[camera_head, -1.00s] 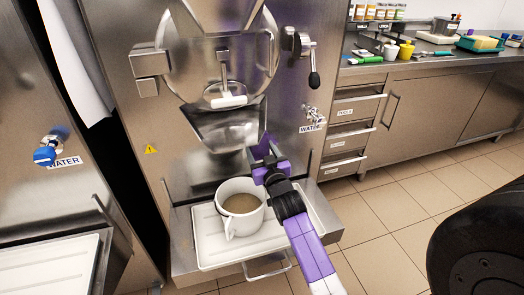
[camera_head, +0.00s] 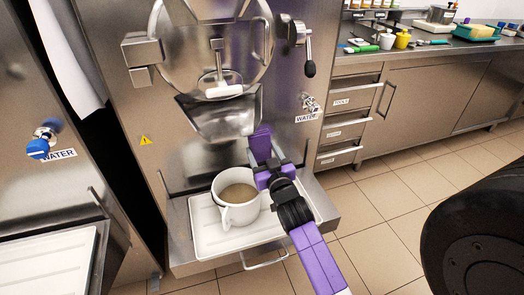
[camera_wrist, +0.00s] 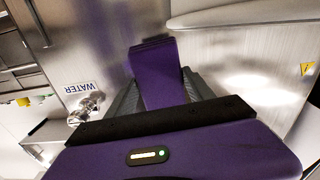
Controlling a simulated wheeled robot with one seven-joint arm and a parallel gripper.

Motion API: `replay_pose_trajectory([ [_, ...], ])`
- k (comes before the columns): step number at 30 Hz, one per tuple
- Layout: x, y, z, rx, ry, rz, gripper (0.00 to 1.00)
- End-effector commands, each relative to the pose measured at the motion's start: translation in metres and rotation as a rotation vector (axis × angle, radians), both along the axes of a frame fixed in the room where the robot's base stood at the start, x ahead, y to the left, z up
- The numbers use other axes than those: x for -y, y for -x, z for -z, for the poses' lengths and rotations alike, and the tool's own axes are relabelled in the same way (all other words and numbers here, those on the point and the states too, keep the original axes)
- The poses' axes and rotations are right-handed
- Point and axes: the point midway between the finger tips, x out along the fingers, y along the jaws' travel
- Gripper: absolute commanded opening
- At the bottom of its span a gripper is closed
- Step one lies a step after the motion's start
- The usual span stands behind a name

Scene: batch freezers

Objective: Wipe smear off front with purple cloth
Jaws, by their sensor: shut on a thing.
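My gripper (camera_head: 264,160) is in front of the batch freezer, to the right of the cup on the drip shelf. It is shut on the purple cloth (camera_head: 260,143), which stands up from the fingers as a folded pad. The cloth also shows in the wrist view (camera_wrist: 158,75), between the fingers and close to the steel front. I cannot tell whether it touches the front. The freezer's steel front (camera_head: 285,75) carries a round door, a chute and a handle. I cannot make out a distinct smear on it; reflections and the cloth cover part of it.
A white pitcher (camera_head: 243,214) of brown liquid stands on a white tray (camera_head: 207,240) on the shelf, just left of my gripper. A water tap (camera_head: 310,103) juts from the front at right.

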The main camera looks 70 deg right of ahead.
Motion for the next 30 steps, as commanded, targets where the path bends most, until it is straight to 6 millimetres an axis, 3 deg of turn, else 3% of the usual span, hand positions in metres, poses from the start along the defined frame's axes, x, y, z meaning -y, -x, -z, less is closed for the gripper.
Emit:
replay_pose_trajectory([
  [15,-0.022,0.019,0.001,-0.001,0.000,0.000,0.29],
  [30,-0.023,0.019,0.000,0.000,0.000,0.000,0.29],
])
